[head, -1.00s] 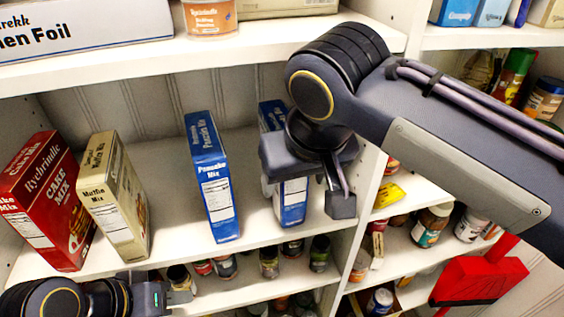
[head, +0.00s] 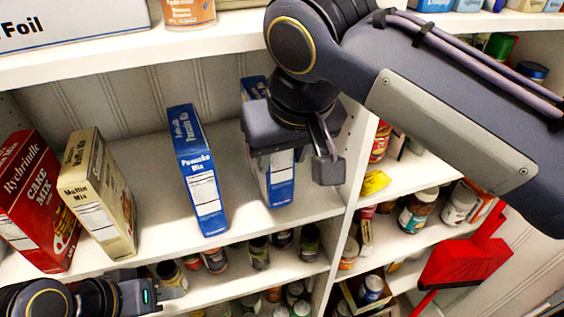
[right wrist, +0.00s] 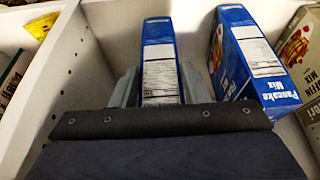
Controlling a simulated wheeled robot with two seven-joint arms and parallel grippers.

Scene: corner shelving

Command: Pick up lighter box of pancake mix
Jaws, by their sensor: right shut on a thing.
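Two blue boxes of pancake mix, much alike, are on the middle shelf (head: 150,222); their weight cannot be seen. The left blue box (head: 203,185) stands upright and free. The right blue box (head: 280,180) is between the fingers of my right gripper (right wrist: 158,88), which is shut on it. The gripper and wrist hide its middle in the head view; whether its base touches the shelf is unclear. In the right wrist view the held box (right wrist: 160,55) is upright and the free box (right wrist: 250,60) is beside it. My left gripper (head: 172,286) is low at the left, its opening unclear.
A muffin mix box (head: 98,195) and a red cake mix box (head: 40,205) stand to the left. A white upright panel (head: 355,160) is close right of the held box. The shelf above (head: 130,62) overhangs. Jars (head: 259,252) fill the shelf below.

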